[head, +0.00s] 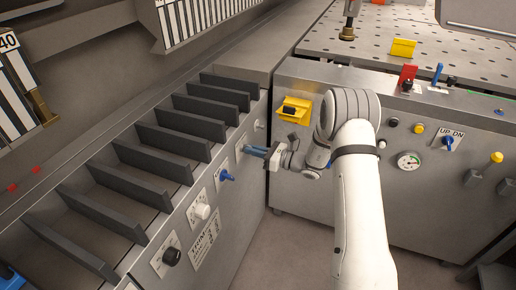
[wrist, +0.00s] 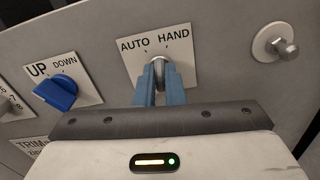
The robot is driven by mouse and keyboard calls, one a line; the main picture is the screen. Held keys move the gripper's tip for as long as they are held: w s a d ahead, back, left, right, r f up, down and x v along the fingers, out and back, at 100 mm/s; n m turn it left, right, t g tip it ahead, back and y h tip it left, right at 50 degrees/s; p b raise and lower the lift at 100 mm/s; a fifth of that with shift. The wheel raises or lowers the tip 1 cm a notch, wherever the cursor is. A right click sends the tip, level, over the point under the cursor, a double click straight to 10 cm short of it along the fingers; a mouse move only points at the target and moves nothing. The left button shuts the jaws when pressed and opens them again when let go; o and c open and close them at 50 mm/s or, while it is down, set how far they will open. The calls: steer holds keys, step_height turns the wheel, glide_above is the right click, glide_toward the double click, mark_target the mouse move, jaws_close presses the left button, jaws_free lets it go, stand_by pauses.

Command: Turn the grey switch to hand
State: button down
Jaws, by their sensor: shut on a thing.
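The grey switch (wrist: 159,70) sits on a white plate marked AUTO on the left and HAND on the right, in the wrist view. My gripper (wrist: 158,88) is shut on this switch, its two blue fingers on either side of it. The fingers hide most of the knob, so I cannot tell which way it points. In the head view my gripper (head: 250,150) reaches the side panel of the slotted machine, and the fingers hide the switch there.
A blue UP/DOWN switch (wrist: 57,92) is left of my gripper, and a metal knob (wrist: 284,46) is to the right. Along the same panel are a white knob (head: 202,211) and a black knob (head: 171,256). A yellow box (head: 294,110) is on the cabinet behind.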

steer(key=m, duration=0.1)
steer(key=m+p, duration=0.1)
steer(key=m, duration=0.1)
steer(key=shift+a+r+m+p, duration=0.15)
steer(key=shift+a+m+p, duration=0.15)
steer(key=shift+a, duration=0.05)
steer(key=shift+a+m, duration=0.1)
steer(key=shift+m, duration=0.3)
steer(key=shift+f, duration=0.2)
steer(key=c, duration=1.5)
jaws_free()
steer(key=v, duration=0.8)
steer(key=shift+r, duration=0.15)
